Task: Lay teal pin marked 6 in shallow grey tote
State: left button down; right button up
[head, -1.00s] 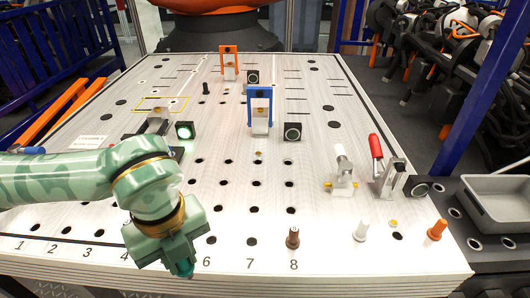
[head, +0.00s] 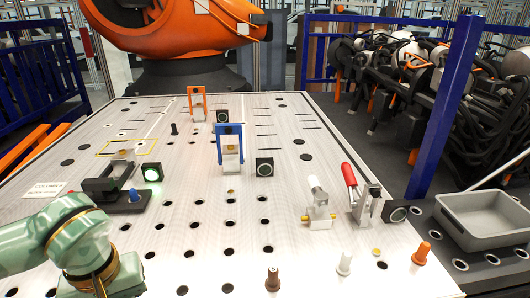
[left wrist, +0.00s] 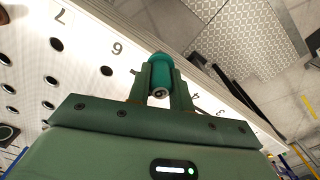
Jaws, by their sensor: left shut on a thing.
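My left gripper (left wrist: 158,85) is shut on a teal pin (left wrist: 161,66) in the left wrist view. One end of the pin faces that camera, and its far part lies beyond the fingers. I cannot tell whether it is clear of the table. In the head view the left wrist is at the bottom left, and the fingers and pin are below the picture. The shallow grey tote (head: 489,236) stands at the right, past the table's edge, and looks empty. My right gripper is not in view.
On the white table (head: 200,245), a brown pin (head: 272,279), a white pin (head: 344,263) and an orange pin (head: 421,253) stand along the front. A red-handled clamp (head: 351,181) and a white-topped fixture (head: 318,207) stand before the tote. A blue bracket (head: 230,145) stands mid-table.

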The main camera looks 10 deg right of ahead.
aim_at(479, 227)
jog(key=z, duration=1.55)
